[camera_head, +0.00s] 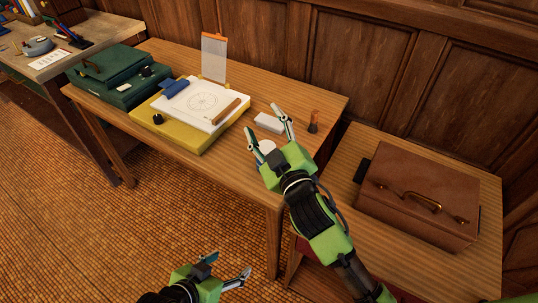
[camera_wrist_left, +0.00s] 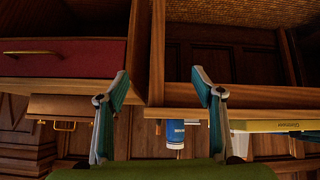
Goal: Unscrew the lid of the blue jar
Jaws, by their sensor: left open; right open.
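The blue jar (camera_wrist_left: 175,128) appears in the left wrist view, which is upside down. It stands upright on the table, with a pale label and a white lid (camera_wrist_left: 174,154). In the head view only its white round top (camera_head: 267,146) shows; my right gripper hides the rest. My right gripper (camera_head: 265,120) is open, its fingers spread beside and above the lid; contact cannot be told. My left gripper (camera_head: 230,263) is open and empty, low in front of the table and well away from the jar. Its fingers (camera_wrist_left: 160,78) frame the jar from a distance.
A white block (camera_head: 269,123) and a dark stamp-like item (camera_head: 314,121) stand near the jar. A yellow case (camera_head: 180,133) with a drawing, and a green case (camera_head: 118,78), lie left. A brown case (camera_head: 420,195) sits on the right table. The table's front edge lies between left gripper and jar.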

